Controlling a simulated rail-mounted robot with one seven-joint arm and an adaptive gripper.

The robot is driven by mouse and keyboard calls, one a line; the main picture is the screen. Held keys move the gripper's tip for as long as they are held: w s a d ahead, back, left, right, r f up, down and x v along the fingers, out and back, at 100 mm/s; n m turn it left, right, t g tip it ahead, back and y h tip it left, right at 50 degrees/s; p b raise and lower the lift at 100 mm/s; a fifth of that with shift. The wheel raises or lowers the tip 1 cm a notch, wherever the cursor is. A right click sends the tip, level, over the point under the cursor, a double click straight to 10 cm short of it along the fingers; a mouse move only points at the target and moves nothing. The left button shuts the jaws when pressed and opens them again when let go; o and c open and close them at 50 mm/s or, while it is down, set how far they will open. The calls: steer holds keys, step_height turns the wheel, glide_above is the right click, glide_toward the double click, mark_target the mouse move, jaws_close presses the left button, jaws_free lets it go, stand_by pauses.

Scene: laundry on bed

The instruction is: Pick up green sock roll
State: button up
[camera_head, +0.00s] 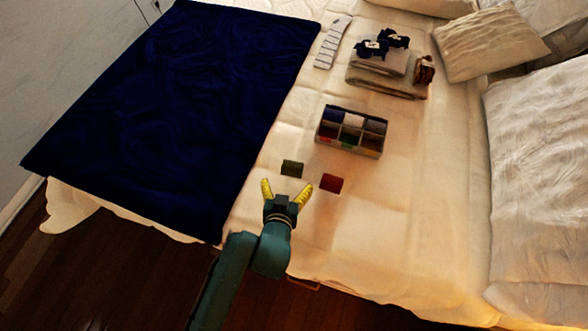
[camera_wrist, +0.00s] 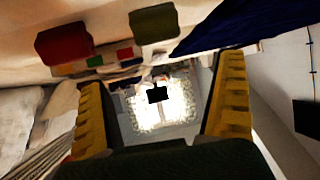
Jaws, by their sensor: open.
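The green sock roll (camera_head: 292,168) lies on the cream bed cover, just beyond my gripper (camera_head: 285,188) in the head view. In the wrist view the green sock roll (camera_wrist: 154,24) is at the top centre, above and between the yellow fingers. My gripper (camera_wrist: 160,95) is open with nothing between its fingers. A red sock roll (camera_head: 332,183) lies to the right of the green one, apart from it. The red roll also shows at the upper left of the wrist view (camera_wrist: 64,43).
A divided box (camera_head: 322,136) with several coloured rolls stands behind the sock rolls. Folded laundry (camera_head: 385,84) lies farther back. A dark blue blanket (camera_head: 180,100) covers the left of the bed. Pillows (camera_head: 490,42) lie at the right. Bare cover surrounds the sock rolls.

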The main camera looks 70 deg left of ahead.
mark_target(292, 169)
steer(key=b+x, duration=0.1)
steer(key=x, duration=0.5)
steer(key=shift+w+a+f, duration=0.15)
steer(key=shift+a+f, duration=0.05)
steer(key=shift+a, duration=0.05)
steer(key=b+x, duration=0.1)
steer(key=x, duration=0.1)
steer(key=b+x, duration=0.1)
steer(key=x, duration=0.2)
steer(key=shift+d+f, duration=0.1)
steer(key=shift+f, duration=0.25)
steer(key=shift+d, duration=0.1)
steer(key=c, duration=1)
